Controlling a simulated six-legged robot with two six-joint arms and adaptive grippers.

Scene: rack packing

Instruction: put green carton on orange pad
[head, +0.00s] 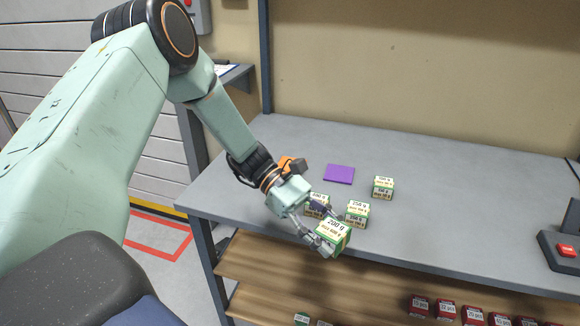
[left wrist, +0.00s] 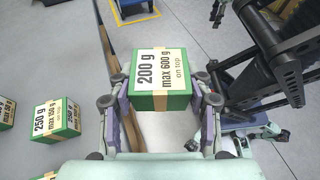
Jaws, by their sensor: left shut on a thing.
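My left gripper (head: 331,233) is shut on a green carton (head: 335,240) with a cream label reading 200 g. The carton is held at the table's front edge, and in the left wrist view this carton (left wrist: 160,101) sits between both fingers with floor showing beyond. An orange patch, seemingly the orange pad (head: 286,161), lies on the table behind my left wrist, which hides most of it. Other green cartons stand on the table: one labelled 250 g (head: 357,214), one beside my gripper (head: 316,207), and one farther back (head: 383,188). My right gripper is not in view.
A purple pad (head: 339,174) lies bare on the grey table (head: 450,190). A device with a red button (head: 566,250) stands at the right. Several red cartons (head: 445,310) stand on the wooden shelf (head: 300,270) below. The table's middle right is clear.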

